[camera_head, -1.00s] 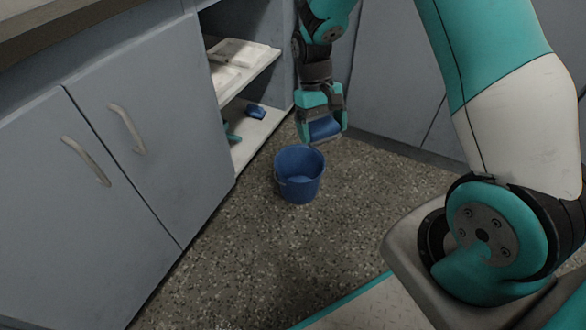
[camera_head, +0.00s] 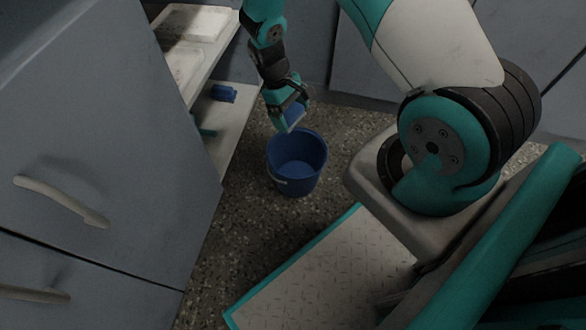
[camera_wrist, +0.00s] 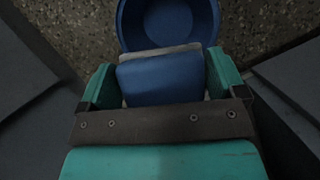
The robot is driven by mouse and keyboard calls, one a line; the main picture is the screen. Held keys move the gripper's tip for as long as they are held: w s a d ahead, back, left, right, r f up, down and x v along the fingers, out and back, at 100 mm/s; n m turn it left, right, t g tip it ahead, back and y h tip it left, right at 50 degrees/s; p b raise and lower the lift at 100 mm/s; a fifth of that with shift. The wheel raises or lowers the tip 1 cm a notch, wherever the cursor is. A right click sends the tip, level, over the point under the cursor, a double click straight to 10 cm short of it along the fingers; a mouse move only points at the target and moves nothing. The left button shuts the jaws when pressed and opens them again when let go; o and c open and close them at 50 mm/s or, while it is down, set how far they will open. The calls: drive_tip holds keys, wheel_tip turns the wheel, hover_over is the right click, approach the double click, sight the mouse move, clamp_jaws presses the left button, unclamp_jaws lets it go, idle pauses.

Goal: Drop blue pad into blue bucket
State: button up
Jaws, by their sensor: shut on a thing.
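The blue pad (camera_wrist: 162,78) is held between the two teal fingers of my gripper (camera_wrist: 163,70) in the wrist view. In the head view my gripper (camera_head: 291,117) points down above the back rim of the blue bucket, with the pad (camera_head: 294,115) partly hidden between its fingers. The blue bucket (camera_head: 298,181) stands upright on the speckled floor and looks empty inside. In the wrist view the bucket (camera_wrist: 128,22) lies just beyond the pad, which covers part of its near side.
An open cabinet with white shelves (camera_head: 229,142) stands left of the bucket. A small blue item (camera_head: 223,93) and a teal item (camera_head: 207,132) lie on its lower shelf. Closed grey doors (camera_head: 90,150) fill the left. Speckled floor is free in front of the bucket.

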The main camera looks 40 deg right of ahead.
wheel_tip(320, 180, down, 13)
drive_tip(key=s+d+n+b, duration=0.1)
drive_tip(key=s+d+b, duration=0.1)
drive_tip(key=b, duration=0.4)
drive_tip(key=shift+r+h+b, duration=0.2)
drive_tip(key=shift+h+b, duration=0.1)
drive_tip(key=shift+b, duration=0.1)
drive_tip(key=o, duration=0.6)
drive_tip(key=shift+c, duration=0.2)
drive_tip(key=p+v, duration=0.8)
drive_tip(key=v, duration=0.9)
drive_tip(key=shift+r, duration=0.2)
drive_tip(key=shift+a+r, duration=0.1)
